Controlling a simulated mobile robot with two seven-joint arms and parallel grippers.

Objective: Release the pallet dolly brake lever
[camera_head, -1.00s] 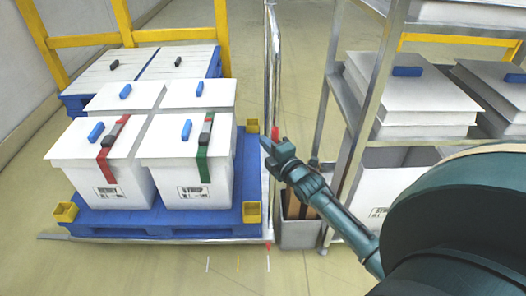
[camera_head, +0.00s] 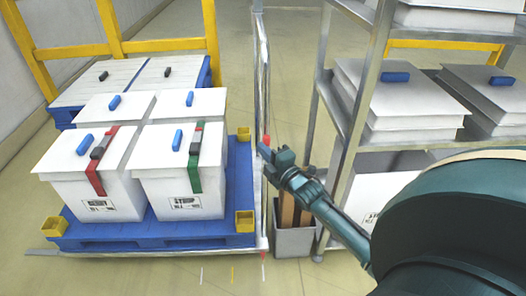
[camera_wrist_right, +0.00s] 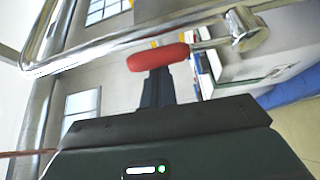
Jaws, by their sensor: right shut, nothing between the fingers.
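The pallet dolly (camera_head: 150,251) has a metal edge and an upright metal rail (camera_head: 261,75) at its right side. A red lever handle (camera_head: 266,140) shows beside this rail, partly hidden by my right gripper (camera_head: 263,151). In the right wrist view the red handle (camera_wrist_right: 158,57) sits on a metal rod, just beyond the fingertips of my right gripper (camera_wrist_right: 156,76). The fingers are shut and empty, pointing at the handle; whether they touch it I cannot tell. My left gripper is not in view.
A blue pallet (camera_head: 231,205) on the dolly bears several white lidded boxes (camera_head: 185,192). A grey bin (camera_head: 293,240) stands right of the dolly, below my right forearm. A metal shelf rack (camera_head: 365,95) stands close on the right. The front floor is clear.

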